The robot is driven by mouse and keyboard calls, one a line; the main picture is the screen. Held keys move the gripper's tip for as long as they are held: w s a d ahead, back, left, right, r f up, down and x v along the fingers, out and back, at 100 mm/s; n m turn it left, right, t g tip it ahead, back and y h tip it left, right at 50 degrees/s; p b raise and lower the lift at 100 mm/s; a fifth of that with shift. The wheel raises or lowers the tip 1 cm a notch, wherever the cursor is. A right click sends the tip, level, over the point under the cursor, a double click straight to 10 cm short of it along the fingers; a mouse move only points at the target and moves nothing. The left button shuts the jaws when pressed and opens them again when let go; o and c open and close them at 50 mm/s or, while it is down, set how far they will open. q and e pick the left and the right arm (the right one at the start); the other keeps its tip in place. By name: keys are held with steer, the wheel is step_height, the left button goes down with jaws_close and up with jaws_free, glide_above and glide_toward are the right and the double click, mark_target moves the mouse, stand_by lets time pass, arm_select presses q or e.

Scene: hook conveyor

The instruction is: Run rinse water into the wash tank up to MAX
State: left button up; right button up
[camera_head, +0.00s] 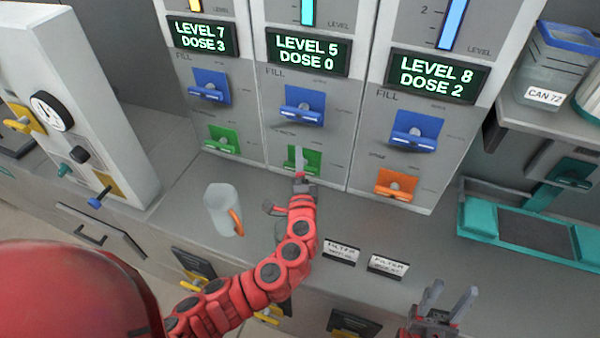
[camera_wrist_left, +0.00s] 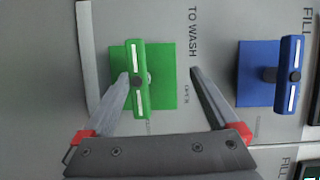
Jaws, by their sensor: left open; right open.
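A green valve (camera_head: 304,160) sits low on the middle panel, below a blue FILL valve (camera_head: 304,105). In the left wrist view the green valve's handle (camera_wrist_left: 138,80) lies along the picture's vertical, beside the words TO WASH. My left gripper (camera_head: 303,160) is open in front of it; in the left wrist view its fingers (camera_wrist_left: 158,82) are spread, with the handle close to the left finger. I cannot tell if they touch. The middle display (camera_head: 308,53) reads LEVEL 5, DOSE 0. My right gripper (camera_head: 448,302) is open and empty at the lower right. No MAX mark is readable.
Side panels show LEVEL 7 DOSE 3 (camera_head: 202,36) and LEVEL 8 DOSE 2 (camera_head: 438,77). The right panel has an orange valve (camera_head: 397,187). A clear jug with an orange handle (camera_head: 222,208) stands on the counter left of my left arm. A teal tray (camera_head: 480,218) is at right.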

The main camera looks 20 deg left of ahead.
arm_select(q)
steer(key=a+r+v, duration=0.1)
steer(key=v, duration=1.5)
steer(key=shift+s+a+r+b, duration=0.15)
steer(key=shift+s+r+b, duration=0.05)
steer(key=shift+r+b, duration=0.1)
